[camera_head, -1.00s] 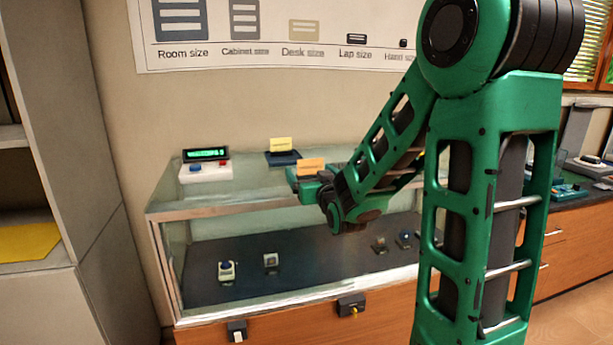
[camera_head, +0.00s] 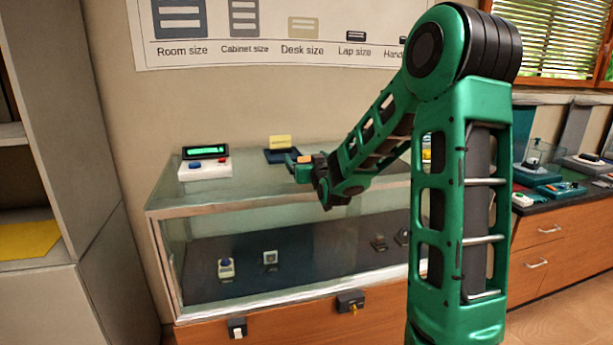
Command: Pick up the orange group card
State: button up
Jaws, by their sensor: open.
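The orange card (camera_head: 306,158) shows as a small orange patch above the glass top of the display case, right beside my gripper. Most of it is hidden behind the gripper. My gripper (camera_head: 296,166) is green and dark, open, and reaches left over the case top at the card. I cannot tell whether the card stands between the fingers or behind them.
A yellow card (camera_head: 280,142) stands in a dark holder (camera_head: 282,156) just behind my gripper. A white device with a green display (camera_head: 205,163) sits at the left of the glass case (camera_head: 245,195). A counter with exhibits (camera_head: 555,190) is at the right.

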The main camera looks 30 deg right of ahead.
jog(key=c, duration=1.2)
jog(key=shift+o, duration=0.2)
jog(key=shift+r, duration=0.1)
jog(key=shift+r, duration=0.5)
notch_tip(320, 180, up, 3)
jog(key=shift+f, duration=0.15)
jog(key=s+a+r, duration=0.2)
jog(key=a+r, duration=0.5)
jog(key=a, duration=0.4)
jog(key=shift+a, duration=0.3)
